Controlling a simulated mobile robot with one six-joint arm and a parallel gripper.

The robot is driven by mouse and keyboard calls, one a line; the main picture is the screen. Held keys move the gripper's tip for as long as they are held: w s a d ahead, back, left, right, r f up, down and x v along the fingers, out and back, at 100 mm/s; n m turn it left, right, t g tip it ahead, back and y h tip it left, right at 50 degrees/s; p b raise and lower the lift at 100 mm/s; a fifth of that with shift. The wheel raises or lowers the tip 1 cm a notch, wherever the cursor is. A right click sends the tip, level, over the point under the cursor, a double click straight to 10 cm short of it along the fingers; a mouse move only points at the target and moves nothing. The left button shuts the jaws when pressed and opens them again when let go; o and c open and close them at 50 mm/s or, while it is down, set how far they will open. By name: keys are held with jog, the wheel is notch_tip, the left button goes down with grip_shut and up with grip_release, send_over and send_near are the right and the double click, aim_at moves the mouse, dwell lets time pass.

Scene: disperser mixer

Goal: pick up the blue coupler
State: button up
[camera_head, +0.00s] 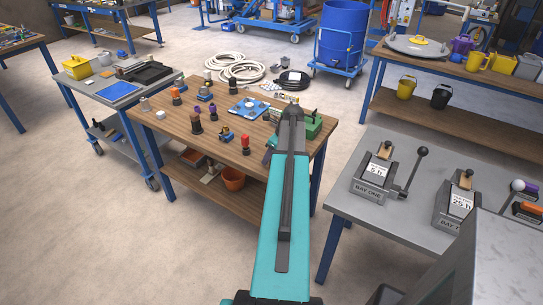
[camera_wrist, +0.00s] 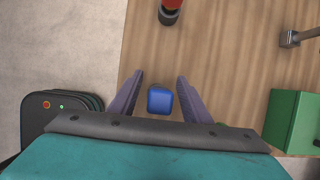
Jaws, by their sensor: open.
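The blue coupler (camera_wrist: 159,99) is a small rounded blue block in the wrist view, seen from above over the wooden bench top (camera_wrist: 225,70). My gripper (camera_wrist: 160,78) is open, with a purple-grey finger on each side of the coupler and a visible gap on both sides. I cannot tell how far the fingertips are above the bench. In the head view I cannot make out the coupler; my teal arm covers that part of the wooden bench (camera_head: 180,130).
A red-topped part with a dark base (camera_wrist: 170,12) stands ahead of the fingers. A green box (camera_wrist: 292,120) is to the right, and a metal piece (camera_wrist: 290,39) lies beyond it. A grey table with levers (camera_head: 350,215) stands right of my arm. Several small parts stand on the bench.

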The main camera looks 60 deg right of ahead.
dwell(0.3)
grip_shut()
jog(key=shift+r, duration=0.2)
jog(key=shift+r+b, duration=0.75)
jog(key=shift+r, duration=0.8)
jog(key=s+a+b, duration=0.4)
jog(key=s+a, duration=0.5)
jog(key=s, duration=0.1)
jog(key=shift+r, duration=0.45)
jog(key=shift+b, duration=0.55)
jog(key=b, duration=0.4)
jog(key=shift+s+a, duration=0.25)
jog(key=s+a+b, duration=0.1)
jog(key=b, duration=0.5)
jog(key=shift+s+a+r, duration=0.1)
jog(key=shift+a+r, duration=0.1)
